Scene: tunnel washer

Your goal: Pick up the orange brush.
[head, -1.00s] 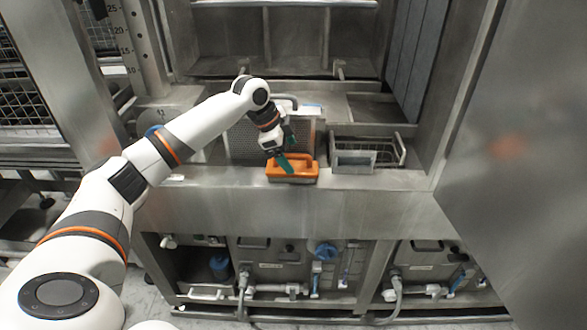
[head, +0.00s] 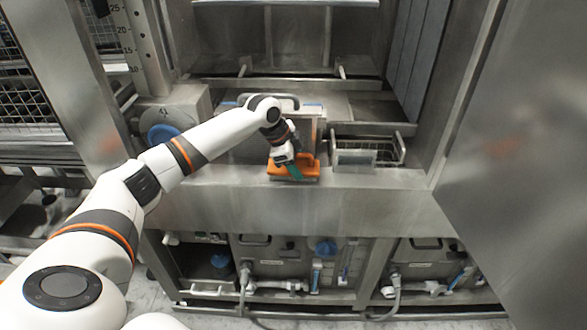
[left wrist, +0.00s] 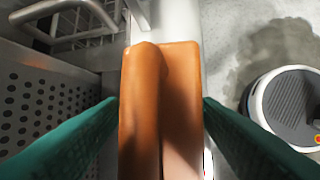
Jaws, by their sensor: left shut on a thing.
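The orange brush (head: 305,171) is at the front ledge of the washer in the head view. In the left wrist view the orange brush (left wrist: 165,100) fills the space between the two green fingers. My left gripper (head: 292,172) comes down on it from above and is shut on it; its fingers also show in the left wrist view (left wrist: 160,115). Whether the brush rests on the ledge or hangs just above it cannot be told. My right gripper is not in view.
A wire basket (head: 368,153) stands right of the brush. A perforated metal panel (left wrist: 45,100) is close beside the left finger. The steel ledge (head: 375,182) is clear to the right. A tall steel panel (head: 520,170) closes off the right side.

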